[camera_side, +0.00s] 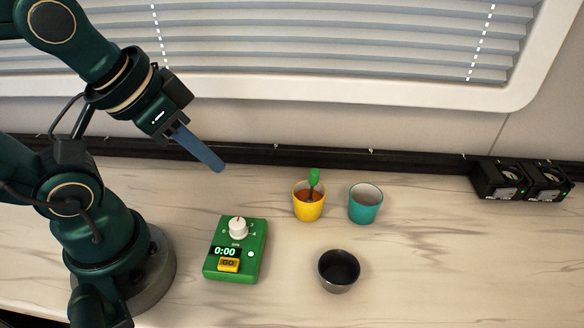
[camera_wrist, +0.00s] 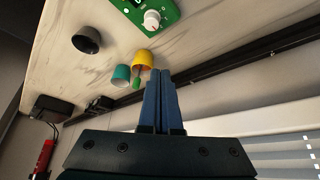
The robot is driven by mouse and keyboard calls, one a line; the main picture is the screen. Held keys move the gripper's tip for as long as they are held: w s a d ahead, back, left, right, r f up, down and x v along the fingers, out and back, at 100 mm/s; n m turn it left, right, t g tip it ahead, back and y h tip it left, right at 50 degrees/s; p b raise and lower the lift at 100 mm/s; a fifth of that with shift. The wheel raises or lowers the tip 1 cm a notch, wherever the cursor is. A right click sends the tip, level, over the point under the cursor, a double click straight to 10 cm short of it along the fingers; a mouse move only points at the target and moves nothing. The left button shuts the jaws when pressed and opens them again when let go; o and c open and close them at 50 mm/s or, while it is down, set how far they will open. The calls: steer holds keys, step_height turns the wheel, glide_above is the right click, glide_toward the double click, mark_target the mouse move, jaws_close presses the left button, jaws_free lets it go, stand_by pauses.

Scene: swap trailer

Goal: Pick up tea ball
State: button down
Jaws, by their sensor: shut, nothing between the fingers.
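The tea ball's green handle (camera_side: 314,177) sticks up out of a yellow cup (camera_side: 308,207) with reddish-brown liquid; the ball itself is hidden in the cup. In the wrist view the green handle (camera_wrist: 137,82) shows beside the yellow cup (camera_wrist: 143,58). My gripper (camera_side: 219,167) has blue fingers that are shut and empty. It hangs in the air to the left of the yellow cup and above the counter, apart from the handle. In the wrist view the gripper fingertips (camera_wrist: 159,72) show close together.
A teal cup (camera_side: 365,204) stands right of the yellow cup. A dark bowl (camera_side: 339,270) is in front. A green timer box (camera_side: 236,249) with a white knob reads 0:00. Black devices (camera_side: 521,180) sit at the far right by the wall.

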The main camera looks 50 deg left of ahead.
steer(key=c, duration=0.7)
jaws_free()
steer(key=m, duration=0.3)
glide_above(311, 173)
steer(key=s+a, duration=0.2)
steer(key=shift+m+g+h, duration=0.3)
steer(key=shift+m+g, duration=0.1)
steer(key=f, duration=0.1)
steer(key=d+f, duration=0.1)
steer(key=w+f, duration=0.1)
steer(key=f, duration=0.1)
steer(key=shift+d, duration=0.3)
steer(key=shift+d+f, duration=0.1)
steer(key=shift+f, duration=0.6)
steer(key=shift+x, duration=2.2)
